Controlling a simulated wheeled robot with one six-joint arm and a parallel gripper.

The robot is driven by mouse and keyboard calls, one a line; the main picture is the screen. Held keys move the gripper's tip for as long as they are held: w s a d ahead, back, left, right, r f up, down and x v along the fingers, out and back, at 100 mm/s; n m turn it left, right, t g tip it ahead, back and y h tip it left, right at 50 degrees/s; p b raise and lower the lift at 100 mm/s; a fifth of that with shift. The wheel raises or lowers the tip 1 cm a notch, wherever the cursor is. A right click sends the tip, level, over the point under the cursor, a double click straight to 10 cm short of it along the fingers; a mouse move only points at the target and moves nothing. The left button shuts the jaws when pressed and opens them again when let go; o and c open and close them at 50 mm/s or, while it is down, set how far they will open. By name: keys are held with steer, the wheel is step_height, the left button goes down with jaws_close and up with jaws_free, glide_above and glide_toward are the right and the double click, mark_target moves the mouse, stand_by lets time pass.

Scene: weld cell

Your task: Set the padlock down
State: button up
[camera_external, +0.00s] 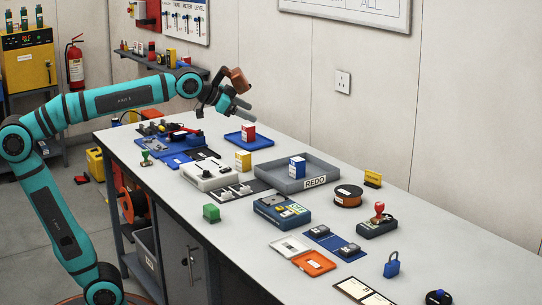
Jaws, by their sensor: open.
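A blue padlock (391,265) stands upright on the grey table (462,252) at the near right, with its shackle on top. My gripper (240,110) is in the air over the far part of the table, well away from the padlock. It is open, and I see nothing between its fingers. The padlock touches no part of my arm.
A grey tray marked REDO (270,183) holds a blue and white box. A dark round item (438,297) is at the front edge.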

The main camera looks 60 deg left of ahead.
steer(key=s+a+f+n+t+y, duration=0.1)
steer(key=s+a+f+n+t, duration=0.2)
steer(key=s+a, duration=0.4)
steer(key=s+a+f+n+t+y, duration=0.2)
steer(key=s+a+f, duration=0.3)
steer(key=s, duration=0.7)
steer(key=shift+s+a+n+t, duration=0.2)
steer(key=shift+a+n+t, duration=0.25)
steer(key=shift+a, duration=0.65)
